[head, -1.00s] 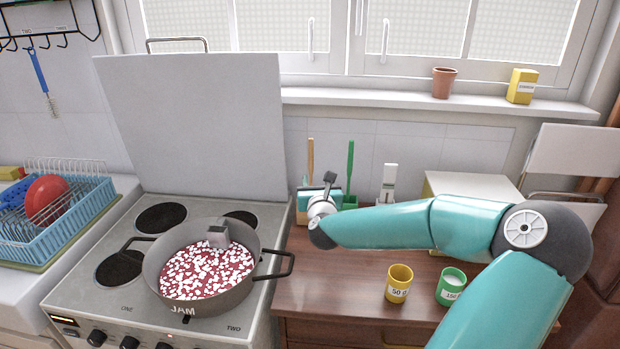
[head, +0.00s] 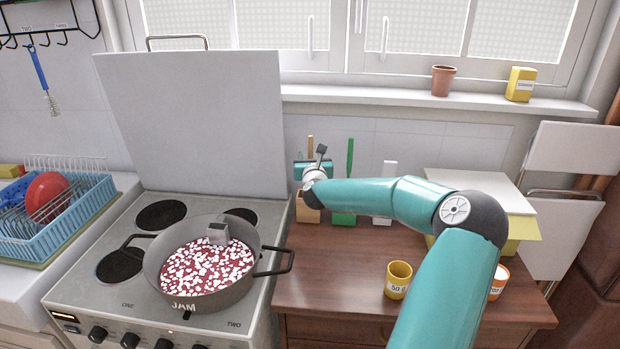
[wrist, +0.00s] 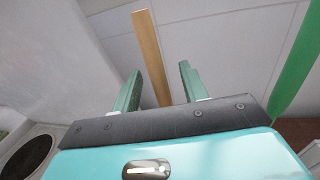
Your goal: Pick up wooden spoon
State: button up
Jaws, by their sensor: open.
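The wooden spoon shows as a light brown upright handle (head: 310,142) in the head view, standing in a wooden holder (head: 308,216) at the back left of the dresser. In the wrist view the handle (wrist: 152,58) rises beyond my fingers, slightly tilted, and lies between them in the picture. My gripper (wrist: 160,85) is open and empty, with its two green fingers apart. In the head view my gripper (head: 313,165) is in front of the handle and hides its middle part. The spoon's lower end is hidden.
A green utensil (head: 350,157) stands in a green holder (head: 343,217) just right of the spoon, with a white one (head: 389,180) beyond. A pot (head: 206,260) sits on the stove at left. A yellow cup (head: 398,279) stands near the front.

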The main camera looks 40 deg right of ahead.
jog(key=shift+w+d, duration=0.1)
grip_shut()
